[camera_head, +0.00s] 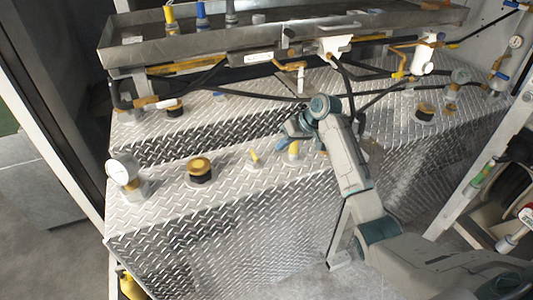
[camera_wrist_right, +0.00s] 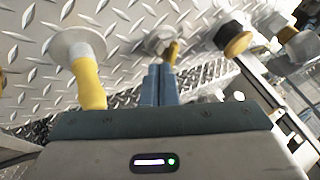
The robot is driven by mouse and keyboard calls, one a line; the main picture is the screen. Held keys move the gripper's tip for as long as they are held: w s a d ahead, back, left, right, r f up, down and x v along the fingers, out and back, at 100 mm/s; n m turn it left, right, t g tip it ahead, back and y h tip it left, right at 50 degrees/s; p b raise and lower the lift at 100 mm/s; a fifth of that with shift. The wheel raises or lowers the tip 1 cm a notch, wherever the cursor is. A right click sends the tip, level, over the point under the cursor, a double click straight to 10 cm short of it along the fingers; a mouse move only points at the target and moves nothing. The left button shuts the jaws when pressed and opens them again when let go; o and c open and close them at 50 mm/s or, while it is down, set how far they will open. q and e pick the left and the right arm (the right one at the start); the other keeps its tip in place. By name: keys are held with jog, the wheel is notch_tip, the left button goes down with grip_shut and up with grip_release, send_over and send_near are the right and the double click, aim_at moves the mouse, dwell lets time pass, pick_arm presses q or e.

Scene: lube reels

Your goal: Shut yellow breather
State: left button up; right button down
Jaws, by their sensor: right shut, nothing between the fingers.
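Two small yellow fittings stand on the diamond-plate tank top: a yellow fitting on the left (camera_head: 255,157) and a yellow fitting on the right (camera_head: 294,150). I cannot tell which one is the breather. My right gripper (camera_head: 287,136) is just above and behind the right one, partly hidden by its own wrist. In the right wrist view its blue fingers (camera_wrist_right: 160,84) are shut and empty. A large yellow stem on a round grey base (camera_wrist_right: 89,82) is left of them, and a smaller yellow lever (camera_wrist_right: 172,52) is just beyond their tips; contact is unclear. My left gripper is out of view.
A brass-and-black cap (camera_head: 199,169) and a pressure gauge (camera_head: 122,173) stand left on the tank top (camera_head: 225,205). A metal tray (camera_head: 190,50) with black hoses below it runs along the back. A dark cap (camera_wrist_right: 233,38) is right of my fingers.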

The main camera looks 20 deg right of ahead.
jog(key=shift+w+d+r, duration=0.15)
jog(key=shift+w+r, duration=0.4)
jog(key=shift+r, duration=0.25)
jog(key=p, duration=0.3)
send_near(259, 158)
jog(key=x, duration=0.5)
jog(key=shift+w+a+f, duration=0.15)
jog(key=shift+a+f, duration=0.1)
jog(key=shift+f, duration=0.25)
